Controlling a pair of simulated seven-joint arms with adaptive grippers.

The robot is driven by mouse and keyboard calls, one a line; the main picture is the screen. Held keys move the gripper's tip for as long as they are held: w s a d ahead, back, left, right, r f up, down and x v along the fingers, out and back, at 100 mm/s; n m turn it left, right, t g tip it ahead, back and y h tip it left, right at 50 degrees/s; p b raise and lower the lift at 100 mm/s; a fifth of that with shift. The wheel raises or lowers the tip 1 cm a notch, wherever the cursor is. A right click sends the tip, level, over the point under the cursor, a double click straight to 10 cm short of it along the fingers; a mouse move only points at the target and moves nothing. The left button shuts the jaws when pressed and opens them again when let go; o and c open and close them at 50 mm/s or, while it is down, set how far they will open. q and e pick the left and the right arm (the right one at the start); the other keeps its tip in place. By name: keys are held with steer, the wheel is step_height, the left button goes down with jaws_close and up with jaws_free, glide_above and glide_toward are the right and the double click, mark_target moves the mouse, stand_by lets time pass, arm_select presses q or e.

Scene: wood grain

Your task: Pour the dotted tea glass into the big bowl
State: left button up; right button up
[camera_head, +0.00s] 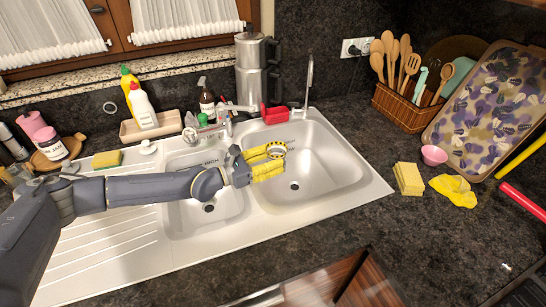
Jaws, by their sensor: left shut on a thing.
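My left gripper (272,163) reaches in from the left with yellow fingers. It is shut on the dotted tea glass (277,149), whose round rim with a dark-and-light pattern shows at the fingertips. The glass is over the left part of the big bowl (325,180), the larger right basin of the steel sink. The fingers hide part of the glass, and I cannot tell its exact tilt or contents. The big bowl is empty around its drain. My right gripper is not in view.
The faucet (226,118) stands behind the basins, with a red holder (275,115) at the back rim. The smaller basin (205,208) lies under my left forearm.

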arm_select(q)
steer(key=shift+r, duration=2.05)
